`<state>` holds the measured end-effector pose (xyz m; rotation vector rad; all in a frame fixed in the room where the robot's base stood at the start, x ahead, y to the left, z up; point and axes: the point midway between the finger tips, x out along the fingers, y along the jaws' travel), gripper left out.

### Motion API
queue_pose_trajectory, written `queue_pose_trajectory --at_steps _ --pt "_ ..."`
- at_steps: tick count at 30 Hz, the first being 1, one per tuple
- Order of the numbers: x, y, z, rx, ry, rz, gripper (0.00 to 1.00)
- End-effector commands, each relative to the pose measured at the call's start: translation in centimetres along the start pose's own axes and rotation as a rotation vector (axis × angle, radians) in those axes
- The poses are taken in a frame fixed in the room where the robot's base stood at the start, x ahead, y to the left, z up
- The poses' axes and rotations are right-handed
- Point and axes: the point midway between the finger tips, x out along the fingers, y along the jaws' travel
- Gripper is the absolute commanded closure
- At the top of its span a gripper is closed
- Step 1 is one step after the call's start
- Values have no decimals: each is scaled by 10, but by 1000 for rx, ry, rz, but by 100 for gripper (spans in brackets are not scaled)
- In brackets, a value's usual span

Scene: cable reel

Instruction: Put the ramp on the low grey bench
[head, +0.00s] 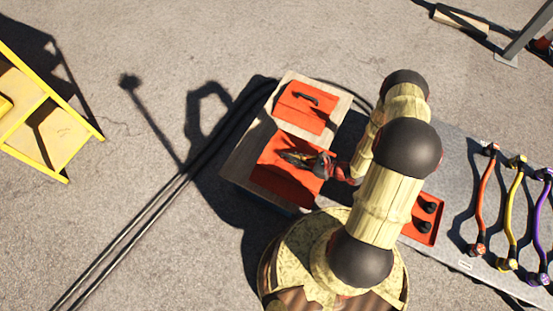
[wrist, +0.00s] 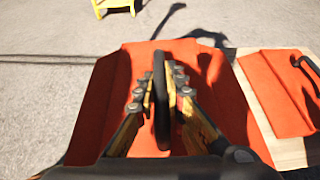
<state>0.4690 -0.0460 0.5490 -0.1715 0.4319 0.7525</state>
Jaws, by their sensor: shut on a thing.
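An orange ramp (head: 285,185) with a black handle lies under my gripper (head: 294,159). In the wrist view, the fingers of my gripper (wrist: 162,95) are closed on its upright black handle (wrist: 161,85), with the orange face (wrist: 120,85) spread below. The ramp is over or on the near part of a wood-topped stand; I cannot tell whether it touches. The low grey bench (head: 452,165) stretches to the right, partly hidden behind my arm.
A second orange piece with a black handle (head: 305,103) lies on the wooden top (head: 285,82). A yellow frame (head: 45,115) stands left. Dark cables (head: 130,235) cross the ground.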

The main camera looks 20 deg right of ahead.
Motion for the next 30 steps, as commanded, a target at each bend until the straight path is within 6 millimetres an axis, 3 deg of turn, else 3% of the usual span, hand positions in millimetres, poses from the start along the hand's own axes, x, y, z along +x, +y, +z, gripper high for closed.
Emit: queue_pose_trajectory --at_steps 5,18,24,30 --pt "13 -4 -3 -6 -5 4 100" --pt "96 -37 -4 -8 -6 4 100" --pt "128 -47 -21 -5 -6 2 100" --pt "145 -54 -28 -5 -7 2 100"
